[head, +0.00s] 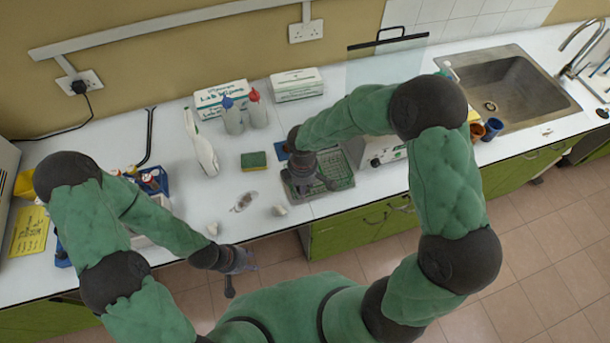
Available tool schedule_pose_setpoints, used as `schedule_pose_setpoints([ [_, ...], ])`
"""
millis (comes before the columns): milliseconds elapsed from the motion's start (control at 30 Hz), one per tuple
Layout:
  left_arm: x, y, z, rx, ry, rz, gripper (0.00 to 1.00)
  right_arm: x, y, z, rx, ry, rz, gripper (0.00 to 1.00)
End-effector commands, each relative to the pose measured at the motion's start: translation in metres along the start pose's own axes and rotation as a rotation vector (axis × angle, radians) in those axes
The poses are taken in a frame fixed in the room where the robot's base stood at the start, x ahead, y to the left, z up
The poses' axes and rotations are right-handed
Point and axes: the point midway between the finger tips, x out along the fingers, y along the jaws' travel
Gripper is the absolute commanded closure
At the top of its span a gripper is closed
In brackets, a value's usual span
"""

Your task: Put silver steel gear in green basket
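A green basket (342,168) with a mesh-like inside sits on the counter near its front edge, partly covered by my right gripper. My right gripper (314,186) is over the basket's left part; I cannot tell whether it holds anything. My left gripper (240,276) is in front of the counter's front edge, apart from the counter things, with its fingers spread and nothing visible between them. I cannot clearly make out the silver steel gear. Two small pale pieces lie on the counter, one left of the basket (279,210) and one farther left (213,229).
A small clear dish (243,201) lies on the counter. Behind are a yellow-green sponge (253,161), a white spray bottle (203,150), wash bottles (257,108) and wipes boxes (221,95). A white device (384,151) stands right of the basket. A sink (508,88) is far right.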

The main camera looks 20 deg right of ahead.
Motion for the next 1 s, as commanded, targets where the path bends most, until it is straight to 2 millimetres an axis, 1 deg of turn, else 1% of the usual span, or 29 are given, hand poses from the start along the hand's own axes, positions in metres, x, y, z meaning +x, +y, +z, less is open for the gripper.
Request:
schedule_pose_setpoints([
  [33,-0.001,0.0,0.0,0.0,0.001,0.0,0.6,0.005,0.011,0.0,0.004,0.0,0.0,0.96],
  [200,-0.002,0.001,0.0,0.0,0.001,0.0,0.6,0.02,0.042,0.0,0.003,0.0,-0.001,0.96],
  [300,-0.001,0.001,0.0,0.0,0.001,0.0,0.6,0.038,0.054,0.0,0.003,-0.001,-0.003,0.96],
  [400,-0.001,0.001,-0.001,0.0,0.001,0.0,0.6,0.052,0.066,-0.001,0.002,0.0,-0.002,0.96],
  [500,-0.001,0.001,-0.001,0.0,0.001,0.0,0.6,0.062,0.075,-0.001,0.003,0.0,-0.001,0.96],
  [767,-0.001,0.001,-0.001,0.0,0.001,0.0,0.6,0.073,0.085,-0.001,0.002,0.0,0.0,0.96],
  [833,-0.001,0.0,-0.001,0.0,0.001,0.0,0.6,0.078,0.088,-0.001,0.002,0.0,0.0,0.96],
  [1000,-0.003,0.001,-0.001,0.0,0.001,0.0,0.6,0.101,0.087,-0.001,0.002,0.0,-0.001,0.96],
])
